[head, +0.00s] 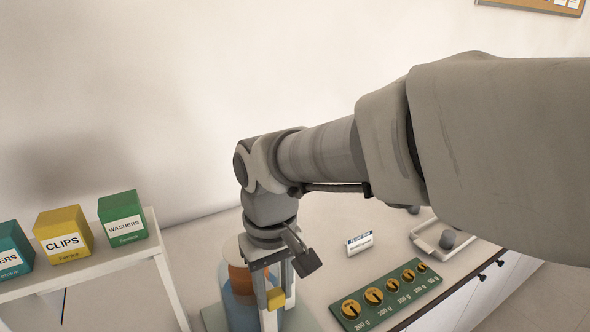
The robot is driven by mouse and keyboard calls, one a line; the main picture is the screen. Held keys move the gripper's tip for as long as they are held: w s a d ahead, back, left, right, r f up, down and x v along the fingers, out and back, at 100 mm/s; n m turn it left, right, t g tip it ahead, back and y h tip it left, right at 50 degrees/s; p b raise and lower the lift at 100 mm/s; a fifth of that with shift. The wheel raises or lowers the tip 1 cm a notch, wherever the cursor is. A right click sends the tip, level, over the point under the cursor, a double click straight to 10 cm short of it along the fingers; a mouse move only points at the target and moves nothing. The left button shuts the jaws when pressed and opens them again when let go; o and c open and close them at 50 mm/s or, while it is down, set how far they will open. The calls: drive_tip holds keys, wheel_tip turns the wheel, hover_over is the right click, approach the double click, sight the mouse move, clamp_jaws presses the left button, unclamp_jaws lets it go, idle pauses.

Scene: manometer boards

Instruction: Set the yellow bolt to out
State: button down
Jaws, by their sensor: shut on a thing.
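My gripper (278,302) points down at the bottom middle of the head view. Its fingers are shut on a small yellow block, which I take to be the yellow bolt (276,298). Only part of it shows between the fingers. Behind and left of the fingers stands a rounded body with blue (236,306) and orange (240,280) parts, on a grey-green base (214,318). The gripper hides much of this body, and the bolt's seat and setting cannot be read.
A green board (390,310) with several brass weights lies right of my gripper. Beyond it are a small white sign (360,242) and a white tray (428,246) with a grey cylinder (447,239). A shelf (100,262) with labelled boxes stands at left.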

sight(276, 295)
drive_tip(key=shift+c, duration=2.4)
unclamp_jaws()
drive_tip(key=shift+s+d, duration=0.1)
drive_tip(key=shift+s, duration=0.05)
drive_tip(key=shift+r, duration=0.1)
wheel_tip(276, 295, up, 17)
drive_tip(key=p, duration=0.1)
drive_tip(key=shift+r, duration=0.1)
drive_tip(key=s+d+f+m+t, duration=0.2)
drive_tip(key=d+f, duration=0.3)
drive_tip(key=d, duration=0.4)
drive_tip(key=s+d+f+m+t, duration=0.3)
drive_tip(key=d+f+m, duration=0.1)
drive_tip(key=d, duration=0.5)
drive_tip(key=shift+s+d+f+t, duration=0.3)
drive_tip(key=shift+s+f, duration=0.05)
drive_tip(key=shift+f, duration=0.35)
